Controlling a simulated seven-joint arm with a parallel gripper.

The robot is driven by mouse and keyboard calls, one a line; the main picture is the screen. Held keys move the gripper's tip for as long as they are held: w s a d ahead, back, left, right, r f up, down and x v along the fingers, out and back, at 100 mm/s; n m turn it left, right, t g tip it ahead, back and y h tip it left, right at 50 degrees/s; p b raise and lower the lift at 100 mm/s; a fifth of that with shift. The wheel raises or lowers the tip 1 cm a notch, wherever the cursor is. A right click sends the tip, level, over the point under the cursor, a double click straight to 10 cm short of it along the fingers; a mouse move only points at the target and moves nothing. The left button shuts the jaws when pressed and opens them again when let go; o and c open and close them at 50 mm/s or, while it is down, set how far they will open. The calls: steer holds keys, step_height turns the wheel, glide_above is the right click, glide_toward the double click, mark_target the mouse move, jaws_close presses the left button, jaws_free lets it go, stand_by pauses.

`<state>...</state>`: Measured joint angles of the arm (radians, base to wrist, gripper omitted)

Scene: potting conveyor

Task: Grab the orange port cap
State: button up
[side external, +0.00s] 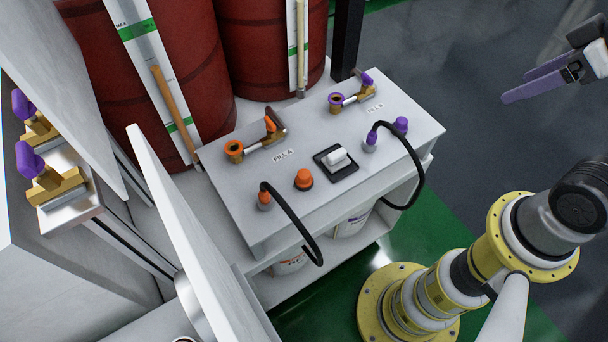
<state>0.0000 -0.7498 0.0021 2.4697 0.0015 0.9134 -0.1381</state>
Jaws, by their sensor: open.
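The orange port cap (303,179) sits on the light grey top panel, between an orange hose connector (265,200) and a black-framed white switch (335,158). It looks like a short knob standing upright on the panel. My gripper (530,86) is at the upper right, with its purple fingers apart and nothing between them. It hangs over the dark floor, well to the right of the panel and away from the cap.
A purple cap (401,124) and black hoses (297,222) flank the area. Red drums (165,75) stand at the back. White panels (190,235) rise left.

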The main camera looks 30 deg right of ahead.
steer(key=w+a+r+n+g+y, duration=0.1)
steer(key=w+a+r+n, duration=0.1)
steer(key=w+a+n, duration=0.35)
steer(key=w+a+r+n+g, duration=0.1)
steer(key=w+a+r+n, duration=0.15)
steer(key=w, duration=0.65)
steer(key=n+g+h, duration=0.1)
steer(key=n+g, duration=0.3)
steer(key=n, duration=0.3)
glide_above(304, 173)
steer(key=f, duration=2.6)
steer(key=shift+w+d, duration=0.2)
steer(key=shift+d, duration=0.05)
steer(key=shift+s+a+f, duration=0.1)
steer(key=shift+a+f, duration=0.05)
steer(key=shift+f, duration=1.25)
steer(key=shift+s+a+f, duration=0.1)
steer(key=shift+f, duration=1.3)
steer(key=shift+c, duration=0.4)
